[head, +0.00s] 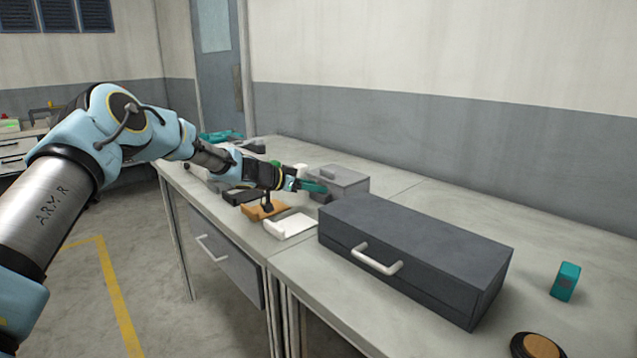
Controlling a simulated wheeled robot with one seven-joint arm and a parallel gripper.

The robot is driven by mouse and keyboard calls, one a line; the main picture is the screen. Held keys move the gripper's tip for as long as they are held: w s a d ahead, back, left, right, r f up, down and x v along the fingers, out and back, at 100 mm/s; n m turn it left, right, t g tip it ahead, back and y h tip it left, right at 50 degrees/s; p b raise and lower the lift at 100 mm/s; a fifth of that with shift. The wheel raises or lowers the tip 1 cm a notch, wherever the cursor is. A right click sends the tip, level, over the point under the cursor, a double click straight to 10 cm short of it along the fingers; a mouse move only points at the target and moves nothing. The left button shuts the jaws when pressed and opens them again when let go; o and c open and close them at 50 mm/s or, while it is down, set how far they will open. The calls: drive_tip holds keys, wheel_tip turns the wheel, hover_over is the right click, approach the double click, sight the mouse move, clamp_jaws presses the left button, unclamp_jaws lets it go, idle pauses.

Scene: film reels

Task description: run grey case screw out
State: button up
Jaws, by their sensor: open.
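A light grey case (346,177) stands on the bench in the middle of the view, against the far side of my gripper. My gripper (318,190) is open, at the near left of this case, with its teal and dark fingers reaching toward it. The fingers overlap the case's near side in the picture, and I cannot tell whether they touch it. No screw is visible on the case; its near face is partly hidden by the fingers. A larger dark grey case (415,250) with a pale handle lies to the right, closer to me.
An orange-brown block (262,211) with a dark piece on it and a white tray (290,226) lie just below my gripper. A teal block (565,281) and a dark round thing with a brown top (541,347) are at the right. The bench behind the dark case is clear.

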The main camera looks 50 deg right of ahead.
drive_tip(key=shift+c, duration=0.2)
clamp_jaws()
idle(0.3)
